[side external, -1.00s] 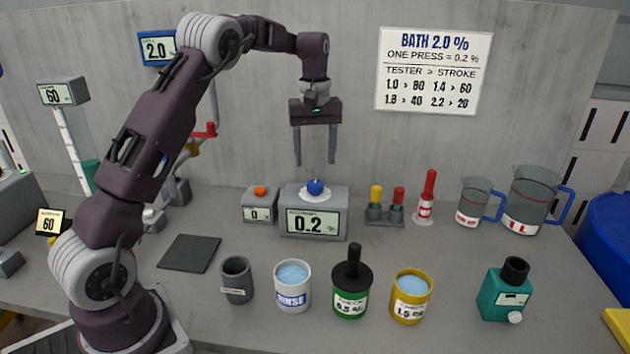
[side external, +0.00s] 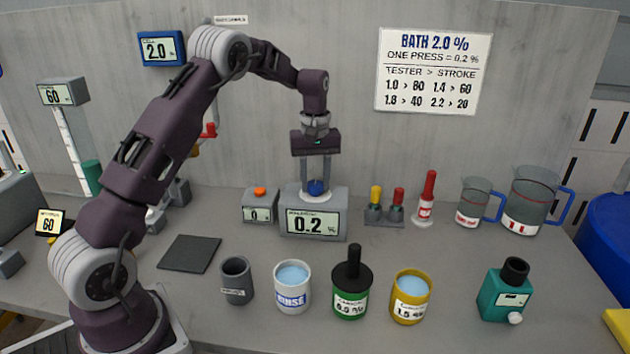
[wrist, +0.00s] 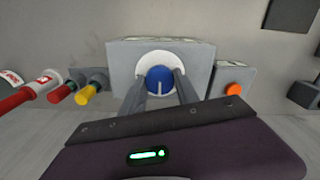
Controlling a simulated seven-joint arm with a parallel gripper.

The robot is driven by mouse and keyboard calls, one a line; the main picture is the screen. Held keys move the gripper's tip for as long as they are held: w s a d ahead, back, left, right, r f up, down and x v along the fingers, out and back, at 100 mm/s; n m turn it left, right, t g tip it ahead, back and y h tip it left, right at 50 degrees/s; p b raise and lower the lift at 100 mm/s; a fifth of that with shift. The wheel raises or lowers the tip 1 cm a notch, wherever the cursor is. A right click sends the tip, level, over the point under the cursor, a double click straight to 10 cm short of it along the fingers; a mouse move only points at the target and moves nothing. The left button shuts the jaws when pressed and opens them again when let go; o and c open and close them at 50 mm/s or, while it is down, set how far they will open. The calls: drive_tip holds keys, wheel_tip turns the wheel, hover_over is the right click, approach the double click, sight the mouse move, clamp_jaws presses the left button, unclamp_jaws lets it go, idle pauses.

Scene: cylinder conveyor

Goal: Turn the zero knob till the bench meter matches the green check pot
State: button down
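The blue zero knob (side external: 316,188) sits on a white dial on top of the grey bench meter (side external: 288,223), whose display reads 0.2. My gripper (side external: 316,182) points straight down over the meter, with one finger on each side of the knob. In the wrist view the knob (wrist: 160,79) has a pale pointer line and the fingertips lie against its sides. The green check pot (side external: 350,303) stands in the front row with a black lid and handle; its label seems to end in .5 %, the first digit unclear.
A small grey box with an orange button (side external: 260,191) stands left of the meter. A white rinse pot (side external: 292,299), grey cup (side external: 237,290) and yellow pot (side external: 427,300) stand in front. A rack with yellow and red plungers (side external: 385,216) is at right.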

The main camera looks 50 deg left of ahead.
sight(315, 184)
drive_tip(key=shift+m, duration=2.9)
drive_tip(key=c, duration=0.9)
unclamp_jaws()
wheel_tip(315, 184, up, 6)
drive_tip(key=shift+r, duration=0.6)
drive_tip(key=shift+d+r, duration=0.1)
